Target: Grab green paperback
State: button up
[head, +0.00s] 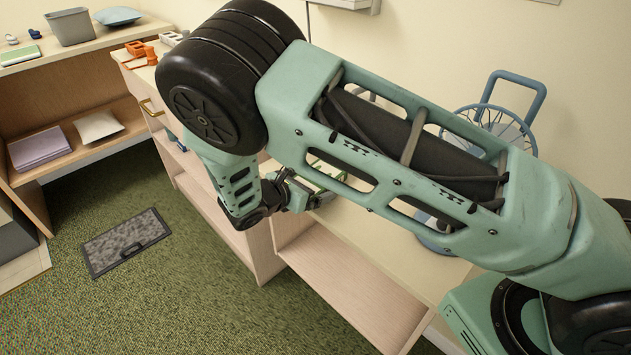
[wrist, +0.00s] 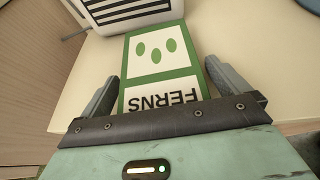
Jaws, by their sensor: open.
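The green paperback (wrist: 160,68) lies on the pale shelf top in the wrist view. Its cover has white panels, green ovals and the word FERNS, which reads upside down. My gripper (wrist: 161,74) is open, with one finger on each side of the book and the near part of the cover between them. A gap shows beside the book at the left finger; the right finger is close to its edge, and contact cannot be told. The book's near end is hidden behind the gripper body. In the head view my gripper (head: 300,194) is over the counter, partly hidden by my arm.
A white device with dark slats (wrist: 125,12) stands just beyond the book. A blue wire-frame object (head: 495,125) stands on the counter at right. Orange blocks (head: 140,50) and a grey bin (head: 70,26) are farther left. A grey mat (head: 127,242) lies on the green carpet.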

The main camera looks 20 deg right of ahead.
jog(key=c, duration=1)
jog(key=shift+c, duration=0.2)
